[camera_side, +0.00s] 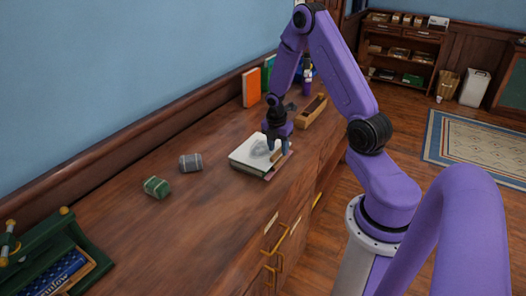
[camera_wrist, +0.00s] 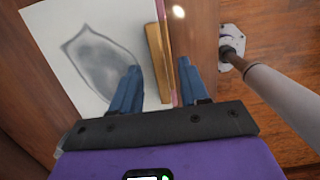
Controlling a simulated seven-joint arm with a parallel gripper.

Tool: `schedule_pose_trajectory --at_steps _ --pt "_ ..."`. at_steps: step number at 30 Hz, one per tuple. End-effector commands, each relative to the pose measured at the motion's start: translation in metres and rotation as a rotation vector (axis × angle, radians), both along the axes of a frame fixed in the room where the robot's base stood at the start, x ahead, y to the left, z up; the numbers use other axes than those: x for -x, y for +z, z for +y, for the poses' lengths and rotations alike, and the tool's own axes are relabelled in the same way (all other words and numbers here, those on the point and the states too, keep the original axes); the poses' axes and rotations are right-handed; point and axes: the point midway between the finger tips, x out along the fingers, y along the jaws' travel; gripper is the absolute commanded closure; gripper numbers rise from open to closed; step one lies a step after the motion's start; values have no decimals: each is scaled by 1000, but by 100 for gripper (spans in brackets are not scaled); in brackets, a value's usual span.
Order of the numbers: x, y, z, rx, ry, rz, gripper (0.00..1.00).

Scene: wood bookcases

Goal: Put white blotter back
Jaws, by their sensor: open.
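A flat white piece with a grey leaf-like shape on top (camera_side: 254,151), the only thing I see that could be the white blotter, lies on the wooden cabinet top. It fills the upper left of the wrist view (camera_wrist: 62,35). A narrow tan strip (camera_wrist: 157,62) and a thin pink edge (camera_wrist: 168,40) run along its right side; the pink edge also shows in the side view (camera_side: 279,166). My gripper (camera_side: 279,147) is over this side, pointing down. In the wrist view my open fingers (camera_wrist: 160,80) stand either side of the strip; contact cannot be told.
A green striped piece (camera_side: 156,187) and a grey one (camera_side: 190,162) lie to the left. A long wooden tray (camera_side: 311,111) is behind right. An orange book (camera_side: 251,87) and green one stand at the wall. A green rack (camera_side: 55,255) is front left. The cabinet top between is clear.

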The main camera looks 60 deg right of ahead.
Motion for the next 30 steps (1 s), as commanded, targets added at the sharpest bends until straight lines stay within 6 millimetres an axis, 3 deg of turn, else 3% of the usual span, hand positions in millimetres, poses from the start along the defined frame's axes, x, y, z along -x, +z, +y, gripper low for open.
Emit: schedule_pose_trajectory --at_steps 11,15,16,30 --pt "-1 -9 -1 0 0 -2 55" --pt "-1 -9 -1 0 0 -2 98" --pt "-1 -9 -1 0 0 -2 100" --pt "-1 -4 -2 1 0 -3 100"
